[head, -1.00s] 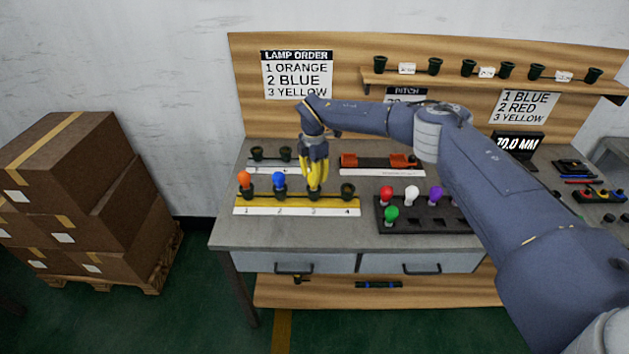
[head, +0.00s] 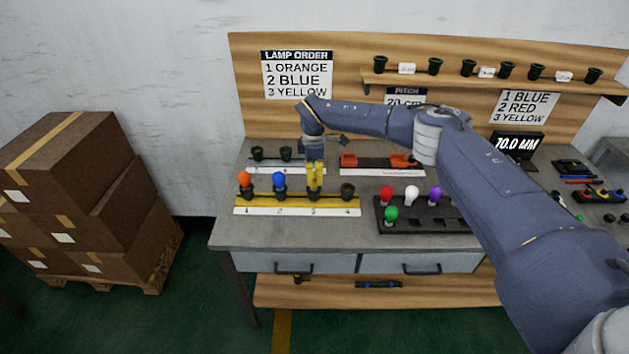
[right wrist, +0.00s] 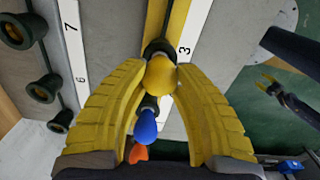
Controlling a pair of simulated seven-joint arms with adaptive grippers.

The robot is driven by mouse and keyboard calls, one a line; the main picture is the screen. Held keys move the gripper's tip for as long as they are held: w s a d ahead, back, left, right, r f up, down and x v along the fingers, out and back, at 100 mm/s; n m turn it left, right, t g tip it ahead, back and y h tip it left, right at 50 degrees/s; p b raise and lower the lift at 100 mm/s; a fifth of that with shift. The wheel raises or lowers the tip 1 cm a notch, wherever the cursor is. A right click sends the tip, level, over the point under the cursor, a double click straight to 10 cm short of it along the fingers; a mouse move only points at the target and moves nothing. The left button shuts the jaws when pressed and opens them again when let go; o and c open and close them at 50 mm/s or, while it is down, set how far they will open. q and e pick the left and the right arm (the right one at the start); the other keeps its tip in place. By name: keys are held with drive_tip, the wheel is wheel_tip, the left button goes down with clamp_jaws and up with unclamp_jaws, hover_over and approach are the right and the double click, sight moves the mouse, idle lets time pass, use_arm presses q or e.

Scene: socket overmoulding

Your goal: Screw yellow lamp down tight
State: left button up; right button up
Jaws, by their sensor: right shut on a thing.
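The yellow lamp (right wrist: 160,78) sits upright in the socket beside the number 3 in the right wrist view. My right gripper (right wrist: 160,76) is shut on it, with a yellow finger on each side. In the head view my right gripper (head: 315,186) points straight down over socket 3 (head: 314,195) and mostly hides the lamp. How deep the lamp is seated cannot be told. The blue lamp (head: 279,181) stands in socket 2 and the orange lamp (head: 245,179) in socket 1, both on the yellow strip (head: 262,198).
Socket 4 (head: 347,191) is empty, just right of my gripper. A dark tray (head: 420,221) with red, white, purple and green lamps is further right. Behind stand a strip with dark sockets (head: 286,153) and a red fixture (head: 349,160). The bench front edge is clear.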

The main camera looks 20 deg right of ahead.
drive_tip(key=o, duration=1)
drive_tip(key=shift+o, duration=0.2)
drive_tip(key=n, duration=1.6)
drive_tip(key=shift+n, duration=3.4)
